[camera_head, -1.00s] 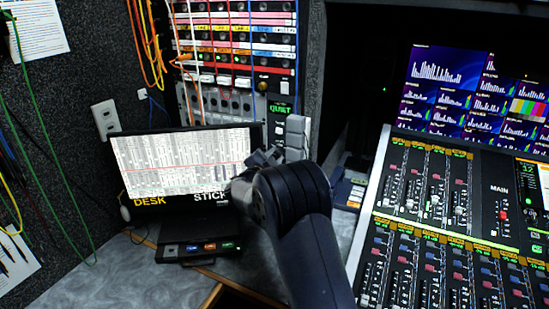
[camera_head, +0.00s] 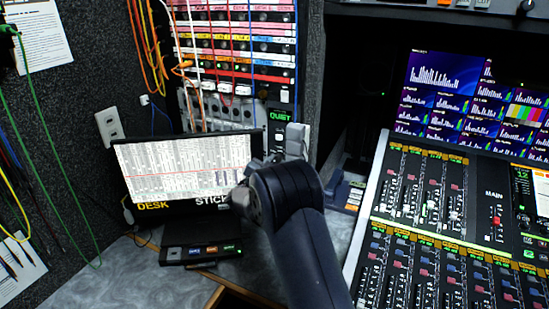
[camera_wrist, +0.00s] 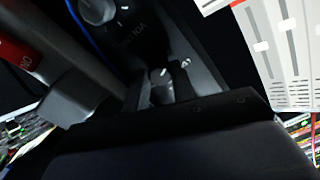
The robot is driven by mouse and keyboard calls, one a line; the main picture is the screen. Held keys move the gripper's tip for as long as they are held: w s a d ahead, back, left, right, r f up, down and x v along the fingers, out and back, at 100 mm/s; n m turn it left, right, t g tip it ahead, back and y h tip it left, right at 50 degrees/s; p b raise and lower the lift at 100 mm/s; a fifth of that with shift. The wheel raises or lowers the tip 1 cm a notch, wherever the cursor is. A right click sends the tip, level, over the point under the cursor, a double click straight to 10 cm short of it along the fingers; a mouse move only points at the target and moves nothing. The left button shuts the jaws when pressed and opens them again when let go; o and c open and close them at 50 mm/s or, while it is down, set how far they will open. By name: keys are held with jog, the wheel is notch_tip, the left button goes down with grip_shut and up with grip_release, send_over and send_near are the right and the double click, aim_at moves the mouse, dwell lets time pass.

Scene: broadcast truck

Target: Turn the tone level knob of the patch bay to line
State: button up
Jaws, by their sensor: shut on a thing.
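The patch bay (camera_head: 236,48) stands at the back left in the head view, with rows of jacks and coloured cords. In the wrist view, a small dark knob (camera_wrist: 161,77) with a white pointer mark sits on a dark panel, close to my fingers. It appears to be the tone level knob; its label is not readable. My gripper (camera_wrist: 148,88) is shut on this knob, though the contact is partly hidden by the dark hand. A larger grey knob (camera_wrist: 97,10) shows above it. In the head view my wrist hides the fingertips and the knob.
A monitor (camera_head: 185,170) stands left of my arm, with a small button box (camera_head: 203,252) before it. A mixing desk (camera_head: 430,235) fills the right. Cords hang down the patch bay, and a blue one (camera_wrist: 78,18) passes near my gripper.

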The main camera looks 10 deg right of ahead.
jog(key=shift+n+p, duration=1.35)
jog(key=shift+n, duration=0.95)
jog(key=o, duration=1)
jog(key=b+v, duration=0.2)
jog(key=v, duration=0.9)
jog(key=shift+d, duration=0.1)
